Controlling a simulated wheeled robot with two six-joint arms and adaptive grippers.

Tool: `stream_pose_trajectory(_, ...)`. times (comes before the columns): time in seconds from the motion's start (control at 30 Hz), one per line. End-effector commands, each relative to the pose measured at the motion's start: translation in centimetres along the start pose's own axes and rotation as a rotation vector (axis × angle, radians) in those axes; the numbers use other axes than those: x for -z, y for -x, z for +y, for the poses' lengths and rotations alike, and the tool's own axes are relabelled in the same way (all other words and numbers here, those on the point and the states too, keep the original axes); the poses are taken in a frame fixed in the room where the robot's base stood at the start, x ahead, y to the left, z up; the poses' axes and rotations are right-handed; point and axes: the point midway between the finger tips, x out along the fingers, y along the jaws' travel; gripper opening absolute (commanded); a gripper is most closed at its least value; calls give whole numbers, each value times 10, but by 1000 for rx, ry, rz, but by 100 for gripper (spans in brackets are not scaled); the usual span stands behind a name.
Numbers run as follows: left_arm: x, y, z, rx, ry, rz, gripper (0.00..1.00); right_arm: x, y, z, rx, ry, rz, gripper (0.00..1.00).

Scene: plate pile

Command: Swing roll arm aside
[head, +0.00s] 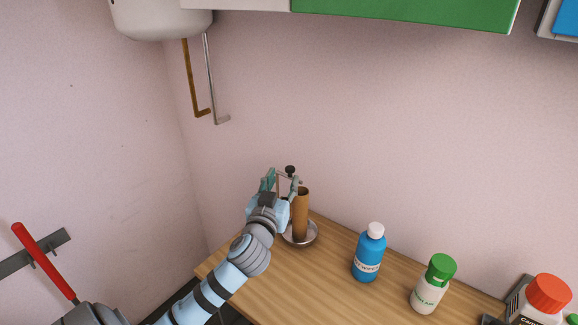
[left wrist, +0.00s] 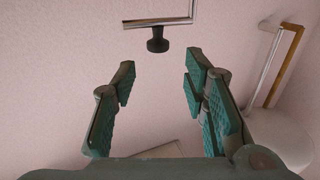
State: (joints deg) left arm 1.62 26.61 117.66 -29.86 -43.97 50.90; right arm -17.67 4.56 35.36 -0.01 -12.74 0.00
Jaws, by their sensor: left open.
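A paper-roll stand holds a bare brown cardboard tube (head: 301,212) upright over a round metal base (head: 303,240) on the wooden table. A dark knob (head: 290,170) shows above and slightly left of the tube's top. In the left wrist view, the knob (left wrist: 157,40) sits by the end of a thin metal arm (left wrist: 160,22). My left gripper (head: 282,182) is at the upper left of the tube, close to the knob in the picture. Its green-padded fingers (left wrist: 160,75) are open, with the knob ahead of the gap and nothing held. The gripper hides part of the stand.
A blue bottle (head: 368,258), a green-capped bottle (head: 433,285) and a red-capped container (head: 545,295) stand to the right on the table (head: 320,280). A red-handled tool (head: 42,262) hangs on the left wall. Pipes (head: 200,90) hang from a white tank (head: 160,15) above.

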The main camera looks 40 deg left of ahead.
Motion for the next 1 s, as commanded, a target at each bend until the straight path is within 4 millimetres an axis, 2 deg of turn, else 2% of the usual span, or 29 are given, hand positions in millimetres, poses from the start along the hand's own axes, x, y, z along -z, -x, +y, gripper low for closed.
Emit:
stream_pose_trajectory(0.03, 2, -15, 0, 2, 2, -1, 40, -1, 2, 0, 0, 0, -2, 40)
stream_pose_trajectory(0.1, 1, -32, 0, 2, 1, -1, 40, 0, 3, 0, 0, 0, -1, 40)
stream_pose_trajectory(0.23, 0, -54, -1, 3, 1, -3, 40, 5, 4, 0, 0, -1, 8, 40)
stream_pose_trajectory(0.4, 0, -66, -2, 3, 0, -2, 40, 11, 4, 0, 0, -1, 18, 40)
stream_pose_trajectory(0.63, -1, -67, -2, 3, 0, -3, 40, 9, 4, 0, 0, -1, 16, 40)
stream_pose_trajectory(0.67, -1, -67, -2, 3, 0, -3, 39, 9, 4, 0, 0, -1, 15, 40)
stream_pose_trajectory(0.9, -1, -67, -2, 3, 0, -3, 0, 8, 4, 0, 0, -1, 14, 40)
stream_pose_trajectory(1.0, -1, -67, -2, 3, 0, -3, 0, 8, 4, 0, 0, -1, 13, 40)
